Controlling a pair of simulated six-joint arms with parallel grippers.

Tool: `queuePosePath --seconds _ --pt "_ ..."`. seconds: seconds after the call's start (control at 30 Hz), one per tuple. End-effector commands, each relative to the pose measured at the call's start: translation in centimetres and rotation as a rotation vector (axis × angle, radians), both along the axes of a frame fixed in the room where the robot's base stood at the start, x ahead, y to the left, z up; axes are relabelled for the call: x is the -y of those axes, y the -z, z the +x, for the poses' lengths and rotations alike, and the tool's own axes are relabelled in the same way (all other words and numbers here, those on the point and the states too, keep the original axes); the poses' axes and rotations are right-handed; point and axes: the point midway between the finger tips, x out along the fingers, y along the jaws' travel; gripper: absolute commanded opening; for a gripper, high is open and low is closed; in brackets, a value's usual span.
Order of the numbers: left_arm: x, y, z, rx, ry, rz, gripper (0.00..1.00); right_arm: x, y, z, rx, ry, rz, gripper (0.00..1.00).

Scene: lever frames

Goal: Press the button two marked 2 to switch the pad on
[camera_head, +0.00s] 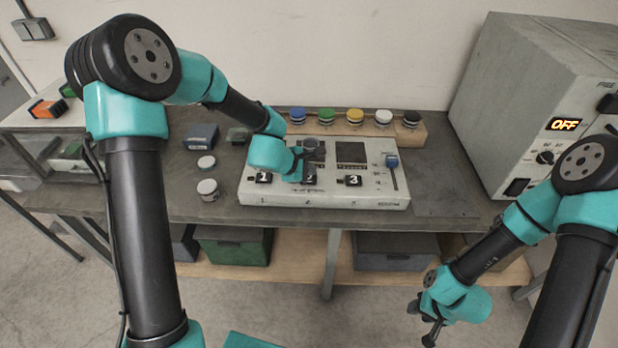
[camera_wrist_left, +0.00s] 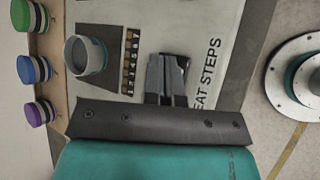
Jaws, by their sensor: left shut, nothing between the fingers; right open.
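The pale pad (camera_head: 385,195) sits on the bench with black buttons marked 1 (camera_head: 263,178), 2 (camera_head: 310,179) and 3 (camera_head: 353,181) along its front. My left gripper (camera_head: 302,168) is over the pad at button 2 and partly covers it. In the left wrist view its fingers (camera_wrist_left: 167,80) are together and empty, over the pad face (camera_wrist_left: 206,45) beside the printed word STEPS. Button 2 cannot be made out there, so contact cannot be told. My right gripper (camera_head: 430,328) is open and empty, low in front of the bench.
A grey cylinder (camera_wrist_left: 86,55) stands on a dark plate on the pad, close to my left gripper. Coloured knobs (camera_head: 355,117) line the back. A grey box (camera_head: 540,90) at right displays OFF. Two small jars (camera_head: 208,188) stand left.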

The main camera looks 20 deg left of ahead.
Motion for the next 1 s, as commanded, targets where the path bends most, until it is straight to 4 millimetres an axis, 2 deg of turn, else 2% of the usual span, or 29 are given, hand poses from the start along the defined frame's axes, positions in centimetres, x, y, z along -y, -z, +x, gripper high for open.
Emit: queuePosePath --seconds 1.0 --pt "0.00 0.95 0.00 0.000 0.000 0.000 0.00 0.00 0.00 0.00 0.000 0.000 0.000 0.43"
